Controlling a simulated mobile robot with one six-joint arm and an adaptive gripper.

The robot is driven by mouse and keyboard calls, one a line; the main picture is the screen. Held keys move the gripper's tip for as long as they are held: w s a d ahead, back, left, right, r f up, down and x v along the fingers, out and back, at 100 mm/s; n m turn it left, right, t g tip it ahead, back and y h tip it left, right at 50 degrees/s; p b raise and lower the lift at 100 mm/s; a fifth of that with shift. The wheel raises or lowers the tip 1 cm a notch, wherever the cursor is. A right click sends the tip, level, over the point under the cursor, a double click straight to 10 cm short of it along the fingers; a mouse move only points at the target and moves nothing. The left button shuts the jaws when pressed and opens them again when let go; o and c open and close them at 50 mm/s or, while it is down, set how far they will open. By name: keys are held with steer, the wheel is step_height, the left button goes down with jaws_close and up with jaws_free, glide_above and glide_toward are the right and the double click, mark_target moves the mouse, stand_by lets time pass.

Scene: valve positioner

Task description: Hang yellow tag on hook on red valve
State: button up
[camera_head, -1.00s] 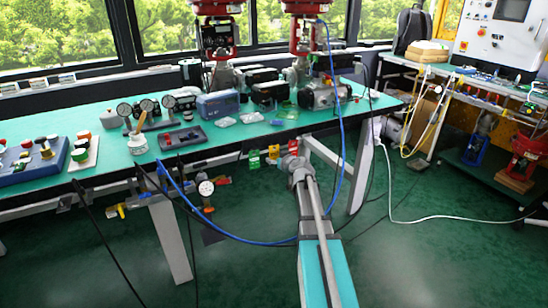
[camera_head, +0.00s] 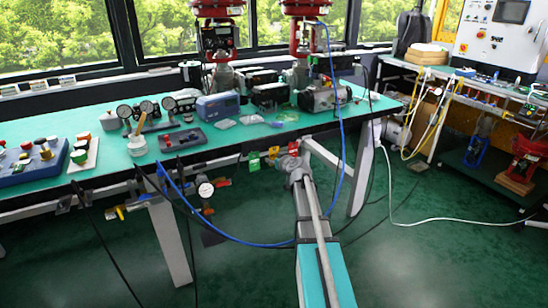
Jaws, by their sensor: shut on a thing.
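A small yellow tag (camera_head: 274,152) hangs at the front edge of the table, between a green tag (camera_head: 254,161) on its left and a red tag (camera_head: 293,148) on its right. My gripper (camera_head: 284,162) is at the end of my arm, close by the yellow tag, small and partly hidden by my wrist. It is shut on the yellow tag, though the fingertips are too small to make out. A red-handled valve (camera_head: 222,182) is on the piping under the table, left of my gripper, beside a round gauge. Its hook is too small to see.
The green table (camera_head: 235,142) carries several gauges, boxes and two red actuators at the back. A blue hose (camera_head: 341,130) drops from the table beside my arm and loops across to the left. Dark cables hang at the left. The floor (camera_head: 430,240) at right is mostly clear.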

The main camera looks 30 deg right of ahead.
steer(key=shift+r+p, duration=0.55)
steer(key=shift+s, duration=0.2)
stand_by(0.6)
steer(key=shift+s+r, duration=0.1)
steer(key=shift+s, duration=2.2)
steer(key=shift+d, duration=0.1)
steer(key=shift+s+d, duration=0.15)
steer(key=shift+d, duration=0.15)
steer(key=shift+s, duration=0.2)
